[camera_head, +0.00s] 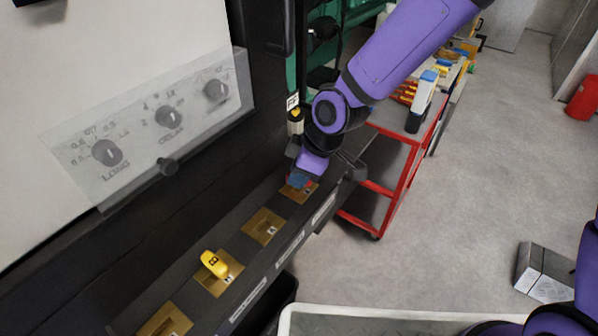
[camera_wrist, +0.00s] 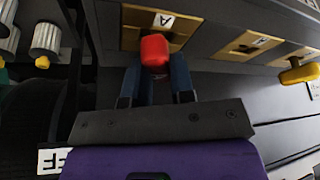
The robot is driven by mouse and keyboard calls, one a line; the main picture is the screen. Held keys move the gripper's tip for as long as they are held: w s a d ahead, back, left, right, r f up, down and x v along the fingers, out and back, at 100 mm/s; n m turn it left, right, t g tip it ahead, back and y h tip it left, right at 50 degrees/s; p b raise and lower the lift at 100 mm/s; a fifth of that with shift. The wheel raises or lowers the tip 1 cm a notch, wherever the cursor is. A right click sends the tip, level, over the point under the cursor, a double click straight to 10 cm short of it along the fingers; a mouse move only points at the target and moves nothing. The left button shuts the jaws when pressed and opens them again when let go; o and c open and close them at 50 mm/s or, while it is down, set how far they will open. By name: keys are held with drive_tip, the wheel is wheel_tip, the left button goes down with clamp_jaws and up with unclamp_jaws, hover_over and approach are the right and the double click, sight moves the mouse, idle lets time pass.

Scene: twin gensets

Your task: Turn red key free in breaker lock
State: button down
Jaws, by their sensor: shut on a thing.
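The red key (camera_wrist: 155,52) sits at a brass lock plate (camera_wrist: 130,38) marked A in the wrist view. My gripper (camera_wrist: 155,75) has its two blue fingers on either side of the key and is shut on it. In the head view my gripper (camera_head: 300,180) is at the far brass plate (camera_head: 303,192) of the row, and its fingers mostly hide the red key there. How far the key is turned in the lock cannot be told.
A yellow key (camera_head: 214,264) marked B stands in another brass plate (camera_head: 222,281) nearer the camera. An empty-looking brass plate (camera_head: 264,226) lies between. A clear cover with knobs (camera_head: 168,117) is at left. A red cart (camera_head: 392,190) stands behind my arm.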

drive_tip(key=n+g, duration=0.1)
drive_tip(key=n, duration=0.2)
drive_tip(key=n+g, duration=0.1)
drive_tip(key=n, duration=0.2)
drive_tip(key=shift+h, duration=0.3)
drive_tip(key=n+g, duration=0.1)
drive_tip(key=n, duration=0.2)
drive_tip(key=shift+h, duration=0.3)
drive_tip(key=n+g+h, duration=0.1)
drive_tip(key=n, duration=0.3)
drive_tip(key=c, duration=0.9)
unclamp_jaws()
drive_tip(key=shift+r, duration=3.8)
